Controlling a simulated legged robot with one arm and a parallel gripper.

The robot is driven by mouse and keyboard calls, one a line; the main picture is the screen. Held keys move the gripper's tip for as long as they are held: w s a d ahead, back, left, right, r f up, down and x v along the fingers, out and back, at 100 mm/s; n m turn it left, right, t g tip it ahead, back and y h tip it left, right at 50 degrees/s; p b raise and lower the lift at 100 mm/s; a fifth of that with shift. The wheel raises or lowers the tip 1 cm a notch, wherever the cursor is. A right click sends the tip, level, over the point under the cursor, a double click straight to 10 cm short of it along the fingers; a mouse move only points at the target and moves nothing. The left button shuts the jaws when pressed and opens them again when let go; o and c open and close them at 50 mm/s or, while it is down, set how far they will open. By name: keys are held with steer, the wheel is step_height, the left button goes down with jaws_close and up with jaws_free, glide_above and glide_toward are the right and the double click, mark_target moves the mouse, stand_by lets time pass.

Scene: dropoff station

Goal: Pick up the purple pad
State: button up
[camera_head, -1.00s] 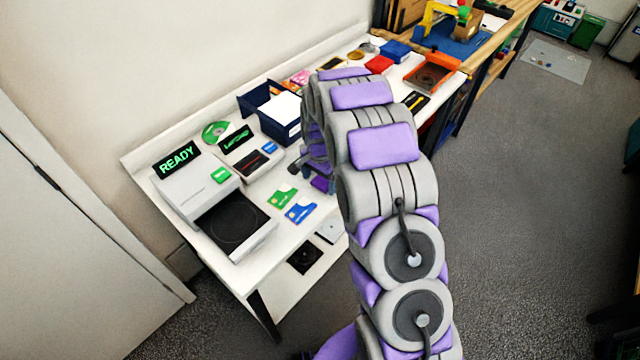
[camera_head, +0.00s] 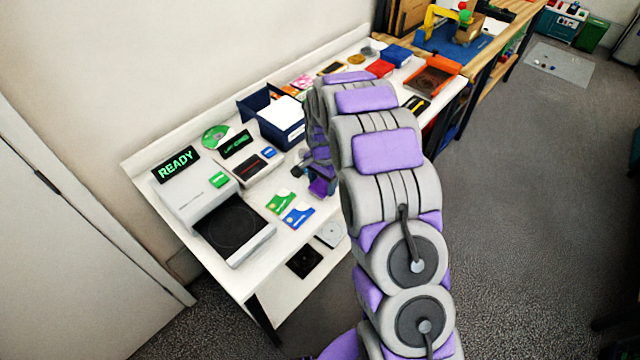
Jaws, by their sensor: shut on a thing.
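My gripper (camera_head: 304,175) is over the front part of the white table, largely hidden behind my grey and purple arm. Its dark end shows just left of the arm. A small purple piece (camera_head: 321,187) shows at the gripper, and I take it for the purple pad. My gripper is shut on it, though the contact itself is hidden. My arm has purple covers of its own, so the edges of the pad are hard to make out.
Green and blue cards (camera_head: 298,215) lie on the white table (camera_head: 252,272) just below the gripper. A READY device (camera_head: 185,190), a card reader (camera_head: 254,168) and a navy bin (camera_head: 283,138) stand left and behind. An orange tray (camera_head: 432,78) is farther right.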

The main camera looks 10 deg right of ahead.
mark_target(322, 185)
step_height(322, 185, up, 3)
steer(key=shift+d+p, duration=0.1)
steer(key=shift+p, duration=0.35)
steer(key=shift+s+r, duration=0.1)
steer(key=shift+r, duration=0.2)
steer(key=s+d+r+p, duration=0.1)
steer(key=s+d, duration=0.3)
steer(key=s, duration=1.1)
steer(key=shift+d+p, duration=0.35)
steer(key=shift+p, duration=0.45)
steer(key=o, duration=0.5)
steer(key=c, duration=0.4)
steer(key=shift+w+r, duration=0.1)
steer(key=shift+w, duration=0.05)
